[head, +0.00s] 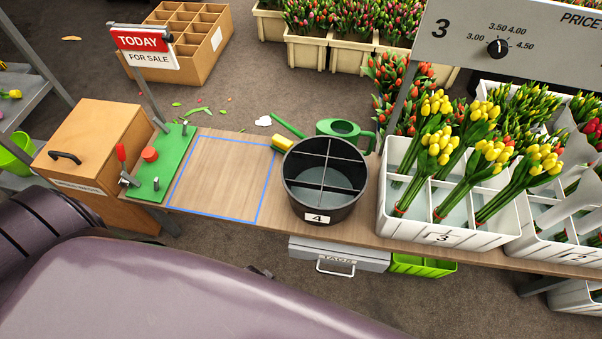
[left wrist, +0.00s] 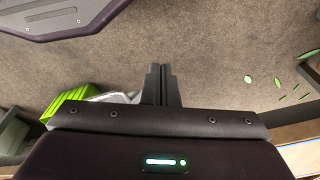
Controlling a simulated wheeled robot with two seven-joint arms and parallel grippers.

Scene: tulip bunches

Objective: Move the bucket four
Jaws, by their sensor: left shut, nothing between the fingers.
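The bucket four (head: 324,180) is a round black bucket with a white "4" label and a cross divider inside. It stands upright on the wooden table (head: 222,146), to the right of a blue outlined square (head: 226,178), and looks empty. My left gripper (left wrist: 161,72) shows only in the left wrist view, shut and empty, above the floor and away from the bucket. My right gripper is not in view.
A white crate (head: 445,236) with yellow tulips stands close right of the bucket. A green board (head: 163,163) with a red-handled clamp is at left. The outlined square is clear.

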